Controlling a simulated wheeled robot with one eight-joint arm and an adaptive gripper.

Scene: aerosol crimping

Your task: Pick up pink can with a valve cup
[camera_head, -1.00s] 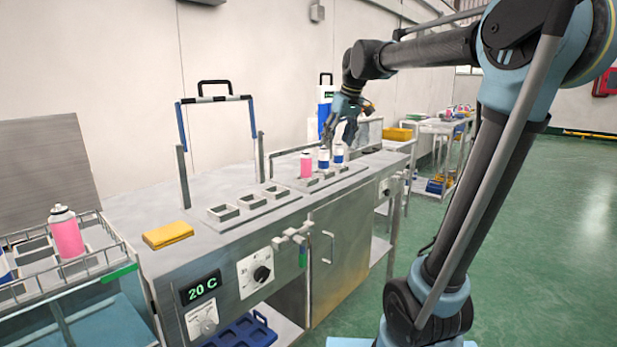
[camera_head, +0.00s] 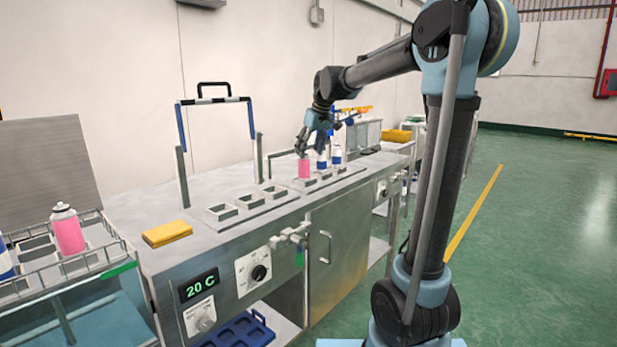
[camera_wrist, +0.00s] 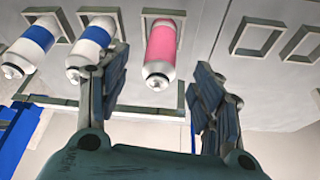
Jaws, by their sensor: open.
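A pink can (camera_head: 304,168) with a white top stands in a square holder on the steel bench, at the left end of a short row. In the wrist view this can (camera_wrist: 166,46) lies between the lines of the two fingers, nearer the left finger, with its valve top facing the gripper. My gripper (camera_head: 304,148) is open and empty, just above the can's top; the wrist view also shows the spread fingers (camera_wrist: 165,92). Another pink can (camera_head: 67,230) with a metal top stands in the wire rack at the left.
Two blue-and-white cans (camera_head: 322,160) (camera_head: 337,155) stand right beside the pink can. Empty square holders (camera_head: 222,212) lie to its left. A yellow block (camera_head: 167,234) lies on the bench near a blue-sided upright frame (camera_head: 183,128).

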